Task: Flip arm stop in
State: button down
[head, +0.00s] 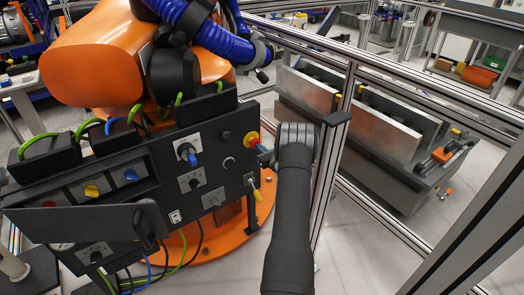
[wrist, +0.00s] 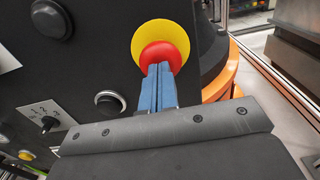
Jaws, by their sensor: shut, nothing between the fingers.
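The arm stop appears to be the red mushroom button (wrist: 160,51) on a round yellow collar (wrist: 151,27), on the black control panel (wrist: 105,35). In the head view the red and yellow button (head: 252,139) is at the panel's right edge. My gripper (wrist: 160,67) has blue fingers, shut and empty, with tips over the button's lower edge. I cannot tell whether they press on it or only touch it. In the head view my gripper (head: 264,152) is just right of and below the button, partly hidden by my wrist.
A round black button (wrist: 108,101) and a rotary switch (wrist: 48,124) lie left of my fingers. The head view shows a blue-handled selector (head: 188,153) and a yellow-tipped switch (head: 255,190). A metal frame post (head: 330,170) stands close right of my arm. An orange robot (head: 95,60) rises behind the panel.

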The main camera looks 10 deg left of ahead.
jog(key=shift+a+r, duration=0.1)
jog(key=shift+a, duration=0.05)
jog(key=v, duration=1.4)
jog(key=shift+w, duration=0.1)
jog(key=shift+x, duration=1.75)
